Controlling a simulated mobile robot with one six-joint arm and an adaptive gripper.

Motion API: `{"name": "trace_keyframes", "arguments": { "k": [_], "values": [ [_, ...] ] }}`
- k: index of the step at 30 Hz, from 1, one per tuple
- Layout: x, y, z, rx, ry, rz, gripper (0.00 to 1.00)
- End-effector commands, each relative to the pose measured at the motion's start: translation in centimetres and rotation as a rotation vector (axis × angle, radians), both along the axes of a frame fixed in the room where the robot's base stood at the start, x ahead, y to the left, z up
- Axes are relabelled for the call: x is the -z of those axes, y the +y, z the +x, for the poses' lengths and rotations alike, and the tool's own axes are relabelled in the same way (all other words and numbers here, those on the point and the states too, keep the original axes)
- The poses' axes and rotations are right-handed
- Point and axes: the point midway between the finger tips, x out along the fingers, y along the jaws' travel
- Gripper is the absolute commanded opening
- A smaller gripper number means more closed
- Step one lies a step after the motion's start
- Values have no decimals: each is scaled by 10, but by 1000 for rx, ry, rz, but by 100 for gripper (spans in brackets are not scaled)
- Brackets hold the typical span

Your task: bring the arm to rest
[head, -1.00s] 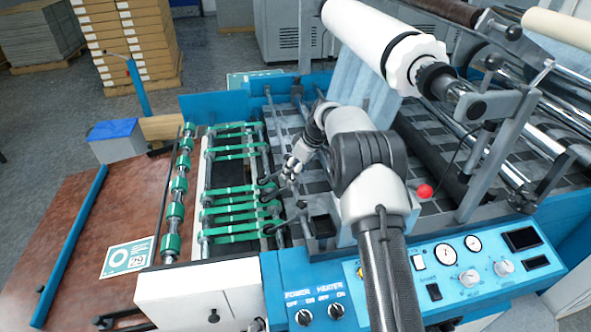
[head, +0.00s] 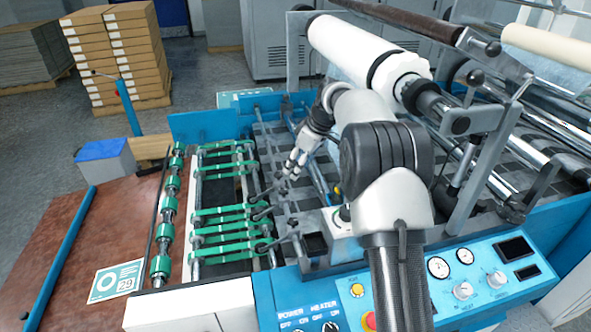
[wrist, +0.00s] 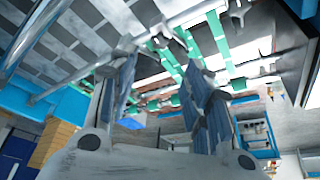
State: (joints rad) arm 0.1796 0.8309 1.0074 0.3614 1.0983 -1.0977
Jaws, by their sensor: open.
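My gripper (head: 292,168) is in the middle of the head view, small and partly seen, above the laminating machine between the green belts (head: 222,216) and the dark checkered bed (head: 283,203). In the wrist view my gripper's two ribbed fingers (wrist: 162,80) stand apart with nothing between them. The green belts show beyond the fingers in that view. My arm reaches up over the control panel (head: 460,275) and bends at a large dark joint.
A white roll (head: 355,50) on a bar is close behind and right of my arm. A metal upright (head: 478,155) stands to the right. A brown table (head: 95,240) with a green-white card (head: 115,281) lies at left. Stacked boxes (head: 115,55) are at the back.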

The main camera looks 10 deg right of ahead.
Motion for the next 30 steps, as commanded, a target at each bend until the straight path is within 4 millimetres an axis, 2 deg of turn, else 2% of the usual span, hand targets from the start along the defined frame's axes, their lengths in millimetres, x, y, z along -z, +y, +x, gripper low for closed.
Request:
{"name": "trace_keyframes", "arguments": {
  "k": [9, 11, 14, 17, 21, 27, 30],
  "values": [
    [-3, 0, -2, 4, 0, -1, 45],
    [-11, 2, -6, 13, 1, -3, 45],
    [-36, 7, -24, 54, 6, -8, 45],
    [-69, 15, -56, 118, 15, -15, 45],
    [-109, 26, -112, 224, 26, -23, 45],
    [-144, 38, -203, 373, 29, -30, 45],
    [-151, 42, -252, 446, 28, -30, 45]
  ]
}}
